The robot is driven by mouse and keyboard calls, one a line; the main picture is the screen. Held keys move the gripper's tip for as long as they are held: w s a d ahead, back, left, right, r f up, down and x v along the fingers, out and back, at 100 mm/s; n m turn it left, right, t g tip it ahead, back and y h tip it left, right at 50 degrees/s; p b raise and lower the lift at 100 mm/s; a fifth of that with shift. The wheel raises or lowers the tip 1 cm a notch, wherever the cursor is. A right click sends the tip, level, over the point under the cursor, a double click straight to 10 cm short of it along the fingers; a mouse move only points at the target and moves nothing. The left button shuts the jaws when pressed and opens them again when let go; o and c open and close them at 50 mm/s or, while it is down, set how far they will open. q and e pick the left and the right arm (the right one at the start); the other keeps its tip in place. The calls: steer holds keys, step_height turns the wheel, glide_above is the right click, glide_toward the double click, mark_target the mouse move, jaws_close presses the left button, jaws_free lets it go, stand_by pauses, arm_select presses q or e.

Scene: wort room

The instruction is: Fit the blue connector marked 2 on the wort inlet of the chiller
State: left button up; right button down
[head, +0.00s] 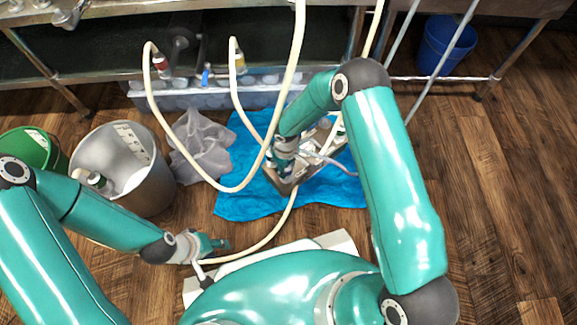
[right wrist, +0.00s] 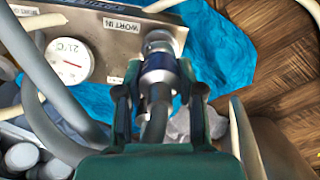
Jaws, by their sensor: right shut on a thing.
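The chiller (right wrist: 105,45) is a metal box with a "WORT IN" label beside its silver wort inlet (right wrist: 160,40). In the head view the chiller (head: 287,186) is partly hidden by my right arm. My right gripper (right wrist: 158,95) is shut on a blue and silver connector (right wrist: 158,70) with a grey hose running back from it. The connector is in line with the inlet and appears to meet it; I cannot tell whether it is seated. Its mark is not readable. My left gripper (head: 212,245) is low over the floor, away from the chiller; its jaws are unclear.
A blue cloth (head: 240,200) lies under the chiller. Pale hoses (head: 297,60) loop close around my right arm. A grey bucket (head: 150,190) and a green bucket (head: 40,150) stand at the left. A clear bin (head: 180,98) sits under the steel bench.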

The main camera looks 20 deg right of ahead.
steer(key=shift+f+b, duration=0.55)
steer(key=shift+f, duration=0.1)
steer(key=c, duration=0.6)
jaws_free()
steer(key=shift+c, duration=0.2)
steer(key=shift+r, duration=0.1)
